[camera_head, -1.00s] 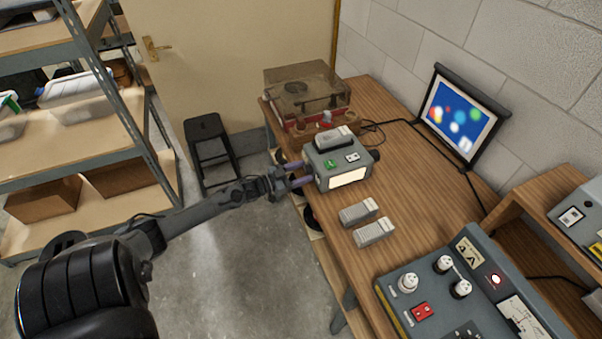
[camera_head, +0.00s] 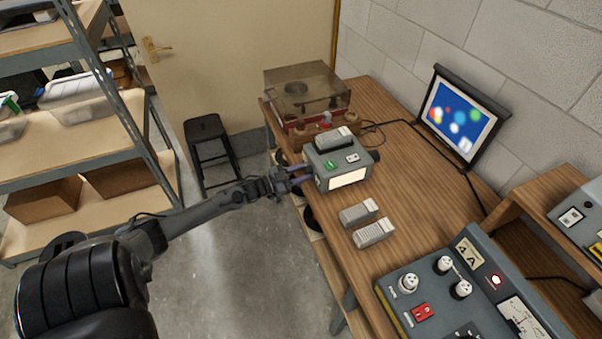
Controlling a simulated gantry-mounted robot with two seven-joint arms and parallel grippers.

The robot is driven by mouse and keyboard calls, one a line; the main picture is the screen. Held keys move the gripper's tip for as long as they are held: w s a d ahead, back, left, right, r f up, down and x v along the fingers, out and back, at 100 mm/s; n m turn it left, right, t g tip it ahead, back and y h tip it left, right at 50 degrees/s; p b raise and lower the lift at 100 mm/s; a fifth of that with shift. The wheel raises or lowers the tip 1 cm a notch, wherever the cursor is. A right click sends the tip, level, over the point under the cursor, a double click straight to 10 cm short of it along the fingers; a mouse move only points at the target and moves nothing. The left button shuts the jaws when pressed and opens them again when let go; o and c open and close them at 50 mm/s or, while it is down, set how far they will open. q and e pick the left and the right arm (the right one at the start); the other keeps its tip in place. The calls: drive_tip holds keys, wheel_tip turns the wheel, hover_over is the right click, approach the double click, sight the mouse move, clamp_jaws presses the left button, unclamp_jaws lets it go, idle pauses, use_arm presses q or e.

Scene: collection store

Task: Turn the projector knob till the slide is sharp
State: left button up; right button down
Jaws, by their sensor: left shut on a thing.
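The grey slide projector (camera_head: 337,165) stands on the wooden table, with a dark and grey slide magazine on top, a green switch and a lit panel on the near side. My left gripper (camera_head: 300,176) is at the projector's left side, its fingers shut on the projector knob, which the fingers mostly hide. The screen (camera_head: 457,117) at the back right shows coloured round blobs on blue with soft, blurred edges. My right gripper is not in view.
Two grey slide magazines (camera_head: 366,222) lie on the table (camera_head: 420,190) in front of the projector. A turntable with a clear cover (camera_head: 306,92) stands behind it. A control console (camera_head: 465,290) fills the near right. A black stool (camera_head: 208,145) and shelves are at the left.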

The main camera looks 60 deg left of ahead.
use_arm(q)
drive_tip(key=shift+m, duration=0.9)
drive_tip(key=o, duration=1)
drive_tip(key=shift+o, duration=0.2)
drive_tip(key=shift+s, duration=0.15)
drive_tip(key=shift+s, duration=0.25)
drive_tip(key=s+a+p, duration=0.1)
drive_tip(key=s, duration=0.9)
drive_tip(key=shift+a+f, duration=0.1)
